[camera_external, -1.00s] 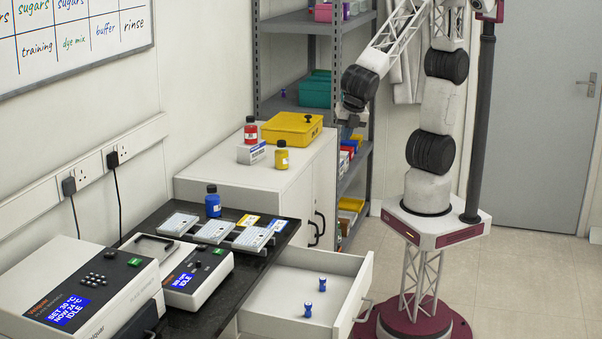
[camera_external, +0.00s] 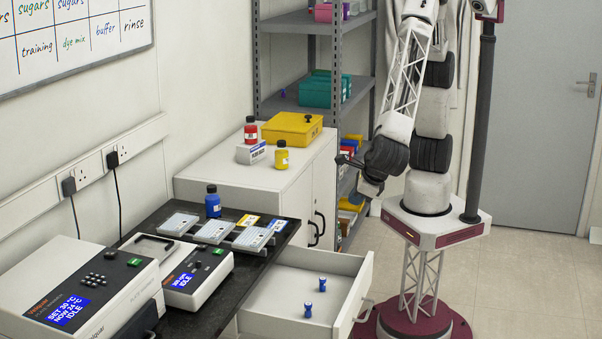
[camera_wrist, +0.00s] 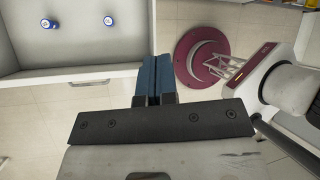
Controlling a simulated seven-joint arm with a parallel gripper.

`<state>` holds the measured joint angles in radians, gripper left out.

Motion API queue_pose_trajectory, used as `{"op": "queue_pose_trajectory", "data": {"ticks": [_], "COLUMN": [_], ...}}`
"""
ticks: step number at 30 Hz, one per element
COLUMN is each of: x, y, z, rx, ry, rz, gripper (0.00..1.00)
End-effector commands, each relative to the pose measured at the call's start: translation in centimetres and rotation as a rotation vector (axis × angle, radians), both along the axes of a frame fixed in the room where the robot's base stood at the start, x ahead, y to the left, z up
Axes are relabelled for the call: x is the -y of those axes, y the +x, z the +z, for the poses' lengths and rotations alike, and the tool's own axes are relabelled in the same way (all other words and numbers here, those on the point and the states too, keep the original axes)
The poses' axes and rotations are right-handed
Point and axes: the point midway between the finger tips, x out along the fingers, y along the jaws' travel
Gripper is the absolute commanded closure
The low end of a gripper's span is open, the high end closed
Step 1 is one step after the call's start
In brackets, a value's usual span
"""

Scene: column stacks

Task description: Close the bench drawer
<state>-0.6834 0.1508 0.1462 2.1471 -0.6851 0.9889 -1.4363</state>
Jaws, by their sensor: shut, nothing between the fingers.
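The bench drawer (camera_external: 285,318) is pulled out from under the black bench at the bottom middle of the external view. Two small blue-capped vials (camera_external: 322,284) stand inside it. Its handle (camera_external: 364,311) is on the white front panel. My gripper (camera_external: 347,178) is above and behind the drawer in the external view, apart from it. In the wrist view the drawer (camera_wrist: 75,70) is at the upper left, with its handle (camera_wrist: 88,83) left of the blue fingers. My gripper's fingers (camera_wrist: 153,78) are together and empty.
A black bench (camera_external: 185,318) carries two machines and several plates. A white cabinet (camera_external: 245,178) holds a yellow box (camera_external: 292,129) and bottles. A grey shelf rack (camera_external: 300,103) stands behind. The floor (camera_external: 510,290) right of my base is clear.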

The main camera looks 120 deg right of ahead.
Motion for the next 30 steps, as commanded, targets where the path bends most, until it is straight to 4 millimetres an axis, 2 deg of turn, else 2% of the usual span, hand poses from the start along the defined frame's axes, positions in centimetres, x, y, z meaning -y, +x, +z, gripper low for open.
{"op": "queue_pose_trajectory", "data": {"ticks": [1,11,21,27,30], "x": [-1.4,-9.5,-17.7,-21.5,-22.5], "y": [0.1,0.0,-1.8,-3.2,-3.7], "z": [-0.9,-6.6,-13.2,-16.5,-17.6], "rx": [-0.021,-0.157,-0.298,-0.366,-0.388], "ry": [-0.025,-0.197,-0.397,-0.501,-0.532], "rz": [0.058,0.442,0.828,1.004,1.057], "gripper": [1.00,1.00,1.00,1.00,1.00]}}
